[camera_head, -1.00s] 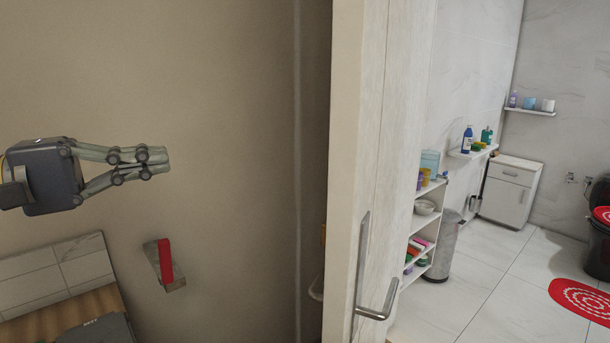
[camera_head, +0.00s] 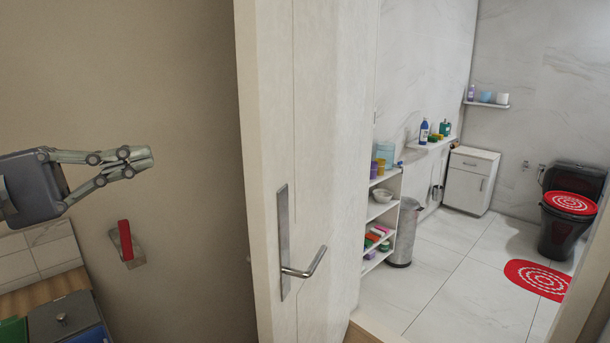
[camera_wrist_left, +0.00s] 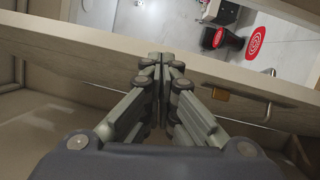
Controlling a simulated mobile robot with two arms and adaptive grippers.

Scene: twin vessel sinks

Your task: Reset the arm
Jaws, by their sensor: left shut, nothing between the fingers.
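My left gripper (camera_head: 142,161) reaches in from the left of the head view, its fingers pointing right. It is shut and empty, in front of a plain beige wall. In the left wrist view my left gripper (camera_wrist_left: 165,62) also shows with its fingertips together, and the pale door's top edge (camera_wrist_left: 100,47) runs across beyond them. My right gripper is not in view.
A pale door (camera_head: 310,150) with a metal handle (camera_head: 305,268) stands open right of my gripper. Beyond it are white shelves (camera_head: 383,212), a bin (camera_head: 405,235), a cabinet (camera_head: 471,180) and a black toilet (camera_head: 565,235). Dark containers (camera_head: 65,318) stand at lower left.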

